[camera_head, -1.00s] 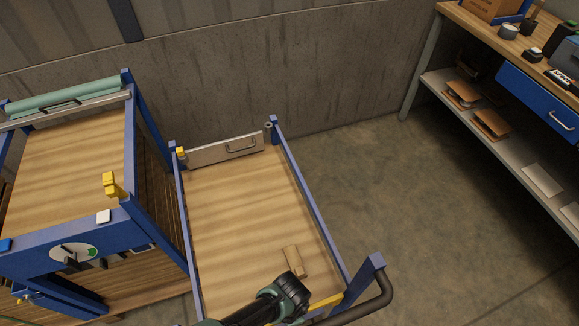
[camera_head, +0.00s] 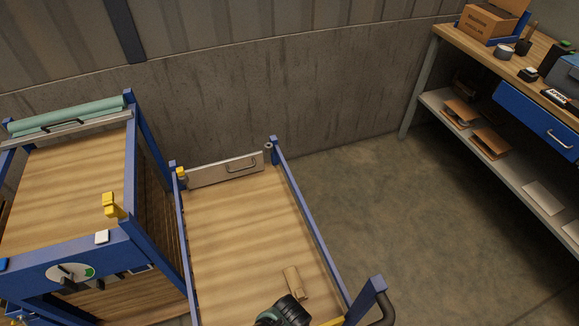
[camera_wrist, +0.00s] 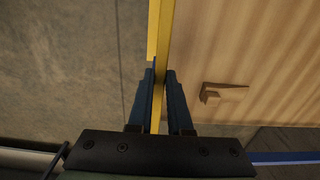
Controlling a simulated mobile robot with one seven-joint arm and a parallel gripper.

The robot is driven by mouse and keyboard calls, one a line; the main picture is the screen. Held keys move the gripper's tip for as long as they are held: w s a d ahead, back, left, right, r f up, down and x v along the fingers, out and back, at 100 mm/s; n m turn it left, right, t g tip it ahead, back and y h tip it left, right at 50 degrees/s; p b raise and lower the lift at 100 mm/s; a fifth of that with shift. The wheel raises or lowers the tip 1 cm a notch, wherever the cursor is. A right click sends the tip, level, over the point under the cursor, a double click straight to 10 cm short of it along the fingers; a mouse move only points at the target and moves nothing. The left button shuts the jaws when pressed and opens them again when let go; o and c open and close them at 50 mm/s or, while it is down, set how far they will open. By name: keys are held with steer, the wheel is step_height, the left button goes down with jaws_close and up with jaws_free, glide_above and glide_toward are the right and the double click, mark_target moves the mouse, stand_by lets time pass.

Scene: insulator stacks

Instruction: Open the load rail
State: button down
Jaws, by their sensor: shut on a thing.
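A yellow rail (camera_head: 333,322) shows in part at the near end of the blue-framed cart, low in the head view. In the wrist view the yellow rail (camera_wrist: 158,32) runs from the top edge down between my fingers. My gripper (camera_wrist: 161,78) is shut on it, with one dark blue finger on each side. In the head view only part of my wrist shows at the bottom edge, and my fingers are out of sight. A grey metal panel with a handle (camera_head: 225,168) stands upright across the cart's far end.
A small wooden block (camera_head: 294,282) lies on the cart's wooden deck (camera_head: 240,230). A blue-framed station (camera_head: 70,195) stands close on the left. A workbench with a blue drawer (camera_head: 538,120) is at the right. Bare concrete floor (camera_head: 400,220) lies between.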

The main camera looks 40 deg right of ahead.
stand_by(0.8)
steer(key=shift+s+a+f, duration=0.1)
steer(key=shift+s+a, duration=0.15)
steer(key=shift+s, duration=0.55)
steer(key=c, duration=0.8)
jaws_free()
steer(key=shift+c, duration=0.2)
steer(key=shift+w, duration=0.1)
step_height(320, 180, up, 13)
steer(key=p, duration=0.1)
